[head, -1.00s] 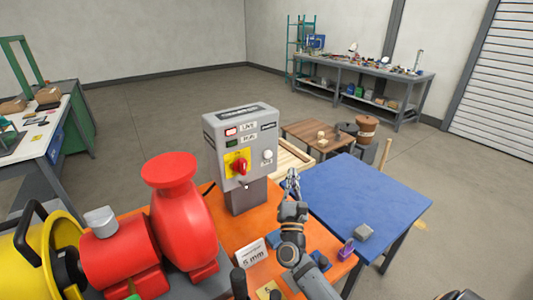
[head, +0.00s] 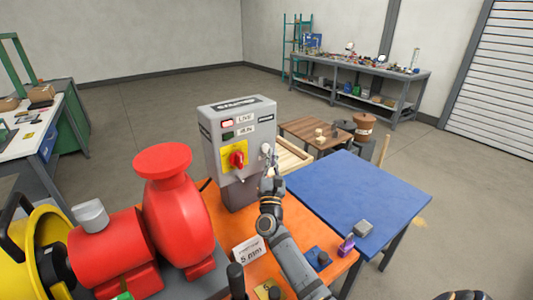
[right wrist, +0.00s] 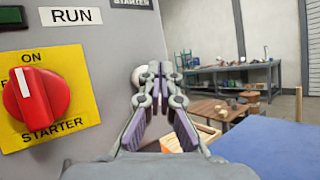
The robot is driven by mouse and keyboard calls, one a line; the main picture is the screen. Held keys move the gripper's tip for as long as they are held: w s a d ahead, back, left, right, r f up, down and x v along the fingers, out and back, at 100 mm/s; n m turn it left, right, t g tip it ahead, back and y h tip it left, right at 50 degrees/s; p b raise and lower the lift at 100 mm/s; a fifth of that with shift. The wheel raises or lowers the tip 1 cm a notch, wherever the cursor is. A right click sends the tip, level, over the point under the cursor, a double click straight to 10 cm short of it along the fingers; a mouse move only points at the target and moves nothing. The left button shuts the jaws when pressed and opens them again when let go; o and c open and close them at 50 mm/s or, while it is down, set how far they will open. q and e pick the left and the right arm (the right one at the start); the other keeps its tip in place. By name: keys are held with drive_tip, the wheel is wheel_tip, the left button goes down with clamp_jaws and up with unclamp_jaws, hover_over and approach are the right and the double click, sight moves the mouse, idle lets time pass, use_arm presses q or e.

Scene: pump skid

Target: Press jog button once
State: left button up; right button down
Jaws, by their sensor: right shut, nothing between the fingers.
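The grey control box (head: 228,165) stands upright on the orange bench. Its jog button (head: 266,148) is a pale round knob on the right of the front face. In the right wrist view the jog button (right wrist: 137,76) is partly hidden behind my fingers. My right gripper (head: 269,166) is shut and empty, with its fingertips (right wrist: 160,72) close to the button. I cannot tell whether they touch it. The red rotary starter switch (right wrist: 36,95) sits on a yellow plate left of the button.
The red LIVE lamp (head: 228,123) looks lit; the green RUN lamp (head: 228,135) looks dark. A red pump (head: 175,215) stands left of the box. A blue table (head: 350,195) is to the right, mostly bare. A white "5 mm" sign (head: 247,251) stands on the bench.

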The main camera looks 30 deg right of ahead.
drive_tip(key=shift+w, duration=0.1)
idle(0.8)
idle(0.5)
drive_tip(key=shift+w+b, duration=0.4)
drive_tip(key=shift+w, duration=0.05)
drive_tip(key=shift+w+a+b, duration=0.1)
drive_tip(key=shift+w+b, duration=0.3)
drive_tip(key=shift+b, duration=0.05)
idle(0.5)
idle(0.4)
drive_tip(key=shift+s, duration=0.9)
drive_tip(key=shift+p, duration=0.3)
